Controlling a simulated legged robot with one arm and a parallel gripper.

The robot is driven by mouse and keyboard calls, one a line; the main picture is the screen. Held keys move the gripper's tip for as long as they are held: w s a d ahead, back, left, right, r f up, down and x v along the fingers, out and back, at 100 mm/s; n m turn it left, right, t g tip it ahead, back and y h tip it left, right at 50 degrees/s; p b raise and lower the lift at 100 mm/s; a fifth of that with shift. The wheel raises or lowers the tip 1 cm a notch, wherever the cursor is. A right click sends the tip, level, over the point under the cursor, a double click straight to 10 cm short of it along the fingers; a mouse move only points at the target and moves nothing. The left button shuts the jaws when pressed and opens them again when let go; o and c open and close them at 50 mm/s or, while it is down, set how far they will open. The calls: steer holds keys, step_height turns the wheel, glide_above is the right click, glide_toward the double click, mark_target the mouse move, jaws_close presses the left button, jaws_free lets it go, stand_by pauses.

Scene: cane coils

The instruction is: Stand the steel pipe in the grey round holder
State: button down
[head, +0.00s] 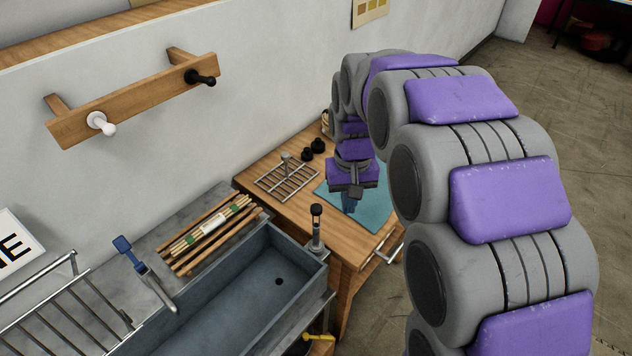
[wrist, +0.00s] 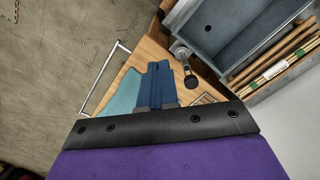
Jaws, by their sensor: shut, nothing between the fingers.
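My gripper (head: 350,205) points down over the teal mat (head: 374,215) on the wooden bench. Its blue fingers (wrist: 158,78) are together and empty in the wrist view. No grey round holder can be made out for certain; my arm hides part of the bench.
A wire rack (head: 287,182) and dark knobs (head: 308,154) sit on the bench behind my gripper. The grey sink (head: 235,290) is to the left, with bundled sticks (head: 210,228) along its back. A peg rail (head: 135,100) hangs on the wall.

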steer(key=n, duration=0.1)
glide_above(316, 207)
steer(key=shift+t, duration=0.3)
step_height(316, 207, down, 5)
steer(key=shift+r, duration=0.15)
steer(key=shift+w+f, duration=0.15)
steer(key=shift+f, duration=0.1)
steer(key=shift+f+b, duration=1.4)
steer(key=shift+f, duration=1.45)
steer(key=shift+f, duration=0.3)
